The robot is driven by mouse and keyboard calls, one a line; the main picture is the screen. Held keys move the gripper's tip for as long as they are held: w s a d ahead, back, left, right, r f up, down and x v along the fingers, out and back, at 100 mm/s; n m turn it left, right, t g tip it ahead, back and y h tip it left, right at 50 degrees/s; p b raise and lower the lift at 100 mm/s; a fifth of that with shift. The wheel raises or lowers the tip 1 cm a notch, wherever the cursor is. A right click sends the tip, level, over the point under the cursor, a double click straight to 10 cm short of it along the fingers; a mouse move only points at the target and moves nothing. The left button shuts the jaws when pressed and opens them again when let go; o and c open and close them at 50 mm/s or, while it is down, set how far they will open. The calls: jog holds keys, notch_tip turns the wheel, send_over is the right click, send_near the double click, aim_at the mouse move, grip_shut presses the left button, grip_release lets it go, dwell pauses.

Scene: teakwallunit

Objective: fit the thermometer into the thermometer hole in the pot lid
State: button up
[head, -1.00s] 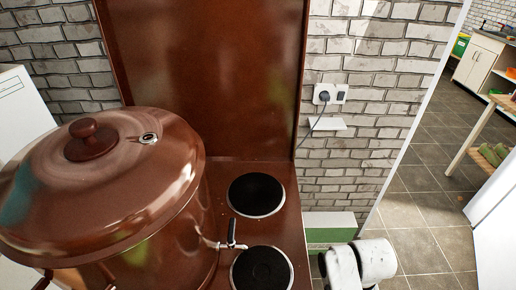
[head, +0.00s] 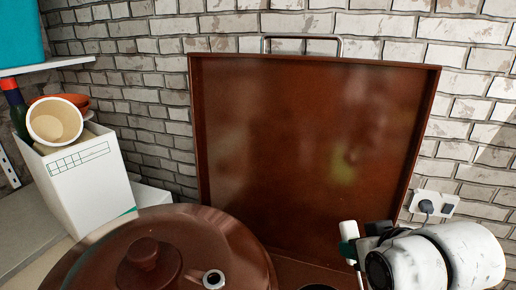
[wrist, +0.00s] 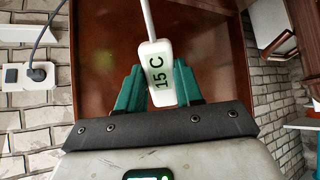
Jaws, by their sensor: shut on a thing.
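My gripper (head: 350,249) is shut on the thermometer (head: 348,234), to the right of the pot lid (head: 105,240). In the wrist view the teal fingertips (wrist: 159,88) grip the white thermometer head (wrist: 157,62), which reads "15 C"; its thin stem runs to the top edge. In the head view the stem hangs down near the hob, its lower end out of frame. The brown lid has a dark round knob (head: 148,262) and, right of it, the metal-rimmed thermometer hole (head: 213,279). The stem is apart from the hole.
A brown upright hob cover (head: 310,150) stands behind, against the brick wall. A burner (head: 318,286) shows at the bottom edge. Left of the pot are a white box (head: 85,180), a beige cup (head: 56,121) and a bottle (head: 15,105). A plug socket (head: 433,204) is on the right.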

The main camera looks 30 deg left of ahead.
jog(key=s+a+r+n+y, duration=0.2)
jog(key=a+r, duration=0.1)
jog(key=r, duration=0.4)
jog(key=s+a+r+n+y, duration=0.1)
jog(key=a+r+n+y, duration=0.15)
jog(key=r, duration=0.35)
jog(key=s+a+r+n+g+y, duration=0.2)
jog(key=s+r+g, duration=0.1)
jog(key=s+r, duration=0.3)
jog(key=s+a+r+n+g+y+p, duration=0.1)
jog(key=s+a+r+n+g+y, duration=0.1)
jog(key=s+r, duration=0.5)
jog(key=s+a+r+n+g+y+p, duration=0.1)
jog(key=s+a+r+n+g+y, duration=0.1)
jog(key=s+r+g, duration=0.3)
notch_tip(320, 180, up, 3)
jog(key=shift+s+a+f+n+g+y, duration=0.1)
jog(key=shift+s+a+n+g+y, duration=0.3)
jog(key=shift+s+a+n, duration=0.3)
jog(key=shift+d+f, duration=0.15)
jog(key=shift+f+b, duration=2.1)
jog(key=shift+f, duration=0.75)
notch_tip(320, 180, down, 9)
jog(key=b, duration=0.7)
jog(key=shift+r, duration=0.15)
